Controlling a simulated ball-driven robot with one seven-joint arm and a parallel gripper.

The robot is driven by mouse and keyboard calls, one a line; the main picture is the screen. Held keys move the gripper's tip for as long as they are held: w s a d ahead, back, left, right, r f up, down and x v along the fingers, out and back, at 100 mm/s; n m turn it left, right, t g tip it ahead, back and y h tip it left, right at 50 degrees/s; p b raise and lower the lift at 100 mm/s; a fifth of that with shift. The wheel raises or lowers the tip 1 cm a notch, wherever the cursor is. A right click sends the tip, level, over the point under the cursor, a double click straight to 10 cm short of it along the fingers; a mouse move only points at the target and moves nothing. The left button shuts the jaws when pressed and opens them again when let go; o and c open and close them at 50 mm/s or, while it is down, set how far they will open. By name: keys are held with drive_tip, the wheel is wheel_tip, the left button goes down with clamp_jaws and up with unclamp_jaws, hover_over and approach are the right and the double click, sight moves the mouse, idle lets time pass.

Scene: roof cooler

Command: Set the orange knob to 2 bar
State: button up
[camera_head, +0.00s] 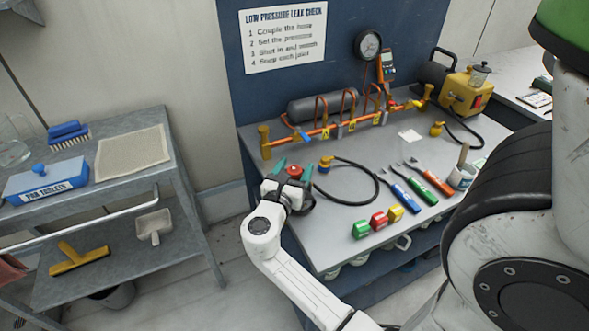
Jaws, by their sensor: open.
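My gripper (293,167) is at the left front part of the steel bench (345,245), its two teal fingers apart. An orange-red knob-like piece (295,171) shows between the fingers, seen past my wrist. It looks like the orange knob, but its lower part and any scale or pointer are hidden. I cannot tell whether the fingers touch it. A round black dial gauge (369,45) stands on a stem above the orange pipe (325,132) at the back. Its reading is too small to make out.
A black hose (372,171) with a brass end lies right of my gripper. Green, red and yellow blocks (379,219) stand near the front edge, with coloured-handled tools (405,194) behind. A yellow pump (466,92) stands at right. A grey trolley (85,205) is at left.

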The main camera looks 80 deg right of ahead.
drive_tip(key=shift+c, duration=0.4)
drive_tip(key=c, duration=0.9)
drive_tip(key=shift+o, duration=0.2)
